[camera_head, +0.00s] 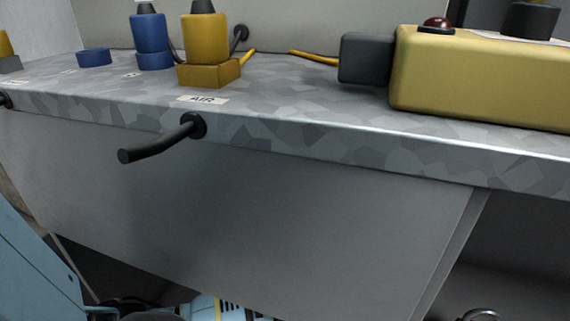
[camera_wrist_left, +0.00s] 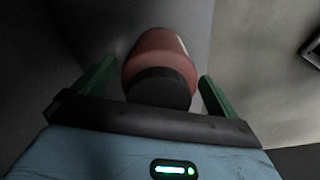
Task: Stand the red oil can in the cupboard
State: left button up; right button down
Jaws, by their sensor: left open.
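The red oil can (camera_wrist_left: 160,48) shows in the left wrist view, with its dark round end (camera_wrist_left: 158,89) towards the camera. My left gripper (camera_wrist_left: 157,73) is open, with one green finger on each side of the can. Gaps show between the fingers and the can, so I see no grip on it. What the can rests on is hard to tell in the dim light. The can does not show in the head view. A dark opening (camera_head: 520,245) under the bench at the lower right may be the cupboard; I cannot tell. My right gripper is not in view.
A grey panel (camera_head: 250,220) lies below.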

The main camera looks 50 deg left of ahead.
pick_arm(q)
notch_tip(320, 180, up, 8)
jog(key=p, duration=0.3)
jog(key=shift+f, duration=0.2)
jog(key=shift+p, duration=0.3)
